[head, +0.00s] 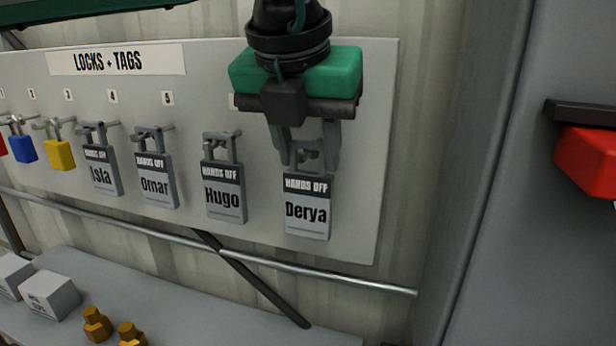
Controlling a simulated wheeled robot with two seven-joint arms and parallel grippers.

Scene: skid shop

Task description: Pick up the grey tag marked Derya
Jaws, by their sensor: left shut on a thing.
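The grey tag marked Derya (307,212) has a dark "HANDS OFF" band across its top and hangs upright at the right end of the pale "LOCKS + TAGS" board. My left gripper (308,158), with a green body, reaches down from above in front of the board. Its fingers are shut on the grey loop at the top of the Derya tag. The gripper hides the peg behind the loop, so I cannot tell whether the tag still touches it. My right gripper is not in view; a red part shows at the right edge.
Grey tags marked Hugo (224,199), Omar (157,183) and Isla (102,173) hang to the left, then a yellow padlock (60,155) and a blue padlock (25,150). A metal rail (330,277) runs below the board. A grey bench (190,305) holds white boxes and brass fittings.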

